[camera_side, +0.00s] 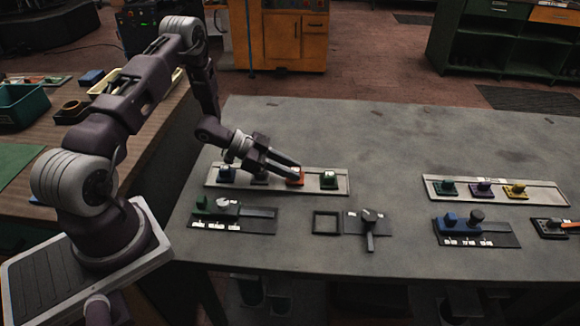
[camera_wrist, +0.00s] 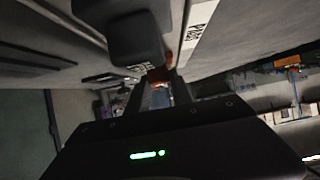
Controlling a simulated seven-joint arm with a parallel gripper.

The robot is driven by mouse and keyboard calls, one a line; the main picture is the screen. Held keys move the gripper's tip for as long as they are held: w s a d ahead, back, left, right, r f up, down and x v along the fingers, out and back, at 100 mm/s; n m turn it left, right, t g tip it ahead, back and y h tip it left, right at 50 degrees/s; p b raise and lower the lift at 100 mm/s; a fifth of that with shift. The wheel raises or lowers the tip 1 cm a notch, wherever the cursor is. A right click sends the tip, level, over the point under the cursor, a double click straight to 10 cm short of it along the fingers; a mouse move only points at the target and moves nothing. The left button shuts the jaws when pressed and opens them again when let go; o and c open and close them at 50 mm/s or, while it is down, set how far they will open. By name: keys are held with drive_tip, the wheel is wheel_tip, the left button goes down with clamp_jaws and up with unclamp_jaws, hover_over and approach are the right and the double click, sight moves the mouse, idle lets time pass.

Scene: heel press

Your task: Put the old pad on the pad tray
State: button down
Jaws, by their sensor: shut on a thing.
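My gripper (camera_side: 293,171) reaches down over the long pale rack (camera_side: 341,187) on the grey table. Its fingers are shut on a small orange piece (camera_side: 295,181), which sits at the rack. The orange piece also shows between the fingertips in the wrist view (camera_wrist: 160,73), partly hidden by them. I cannot tell whether it touches the rack. No piece is clearly marked as the old pad, and I cannot tell which holder is the pad tray.
Another rack (camera_side: 546,197) with coloured blocks stands right. The table's back is clear.

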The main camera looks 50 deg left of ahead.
drive_tip(key=shift+f, duration=0.1)
drive_tip(key=c, duration=1.1)
unclamp_jaws()
drive_tip(key=shift+o, duration=0.2)
drive_tip(key=v, duration=0.7)
drive_tip(key=shift+a, duration=0.1)
